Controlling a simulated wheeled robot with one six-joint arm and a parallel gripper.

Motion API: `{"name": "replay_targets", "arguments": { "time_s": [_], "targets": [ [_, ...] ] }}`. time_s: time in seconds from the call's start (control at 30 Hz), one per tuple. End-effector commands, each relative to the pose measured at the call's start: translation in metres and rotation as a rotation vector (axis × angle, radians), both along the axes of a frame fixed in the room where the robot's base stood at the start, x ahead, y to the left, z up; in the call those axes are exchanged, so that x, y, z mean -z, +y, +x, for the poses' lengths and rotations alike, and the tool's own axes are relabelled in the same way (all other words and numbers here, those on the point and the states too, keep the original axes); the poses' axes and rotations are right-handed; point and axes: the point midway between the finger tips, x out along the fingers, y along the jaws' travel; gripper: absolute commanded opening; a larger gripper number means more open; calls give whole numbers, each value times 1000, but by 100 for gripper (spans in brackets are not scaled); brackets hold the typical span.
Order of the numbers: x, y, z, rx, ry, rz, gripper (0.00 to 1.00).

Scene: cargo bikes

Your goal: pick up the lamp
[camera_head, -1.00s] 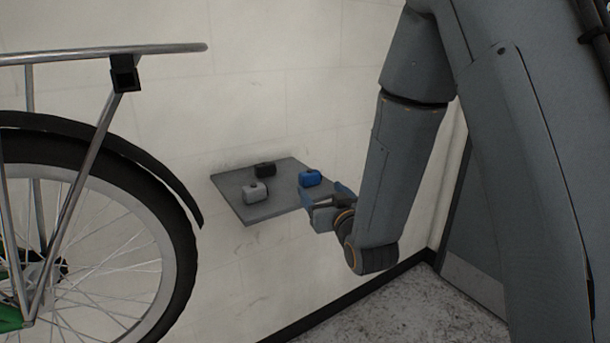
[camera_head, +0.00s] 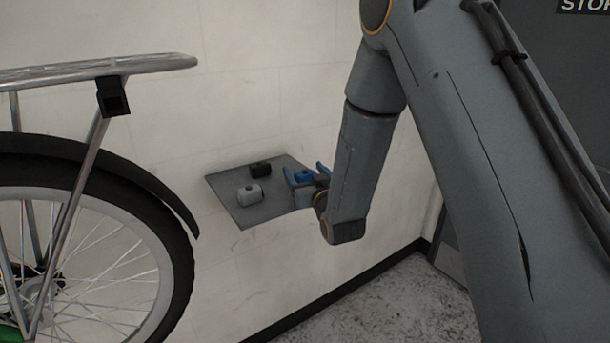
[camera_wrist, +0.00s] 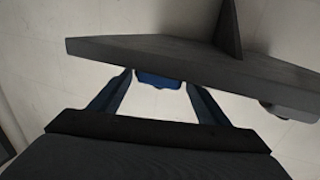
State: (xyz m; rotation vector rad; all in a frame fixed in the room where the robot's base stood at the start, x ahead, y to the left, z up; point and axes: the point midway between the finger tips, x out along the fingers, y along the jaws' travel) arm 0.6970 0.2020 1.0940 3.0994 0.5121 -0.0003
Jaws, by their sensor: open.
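Three small lamps stand on a grey wall shelf (camera_head: 262,211): a blue lamp (camera_head: 303,177), a light grey lamp (camera_head: 250,195) and a black lamp (camera_head: 260,169). My gripper (camera_head: 304,172) is at the shelf's right end, its fingers open on either side of the blue lamp. In the wrist view the blue lamp (camera_wrist: 158,80) shows between the fingertips of my gripper (camera_wrist: 160,78), with gaps at its sides. The shelf (camera_wrist: 180,62) partly hides it there. Whether the fingers touch the lamp cannot be told in the head view.
A bicycle wheel (camera_head: 183,275) with a black mudguard and a silver rack (camera_head: 120,66) stands at the left, near the shelf. A bracket (camera_wrist: 228,32) joins the shelf in the wrist view. The pale wall lies behind; speckled floor shows below right.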

Motion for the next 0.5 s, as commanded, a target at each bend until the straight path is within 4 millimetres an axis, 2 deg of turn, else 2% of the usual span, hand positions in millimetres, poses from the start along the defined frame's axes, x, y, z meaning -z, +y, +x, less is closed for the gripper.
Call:
{"name": "replay_targets", "arguments": {
  "time_s": [0.27,0.5],
  "targets": [
    [1,0,3,2,0,0,70],
    [1,-1,3,2,0,0,29]
  ]
}}
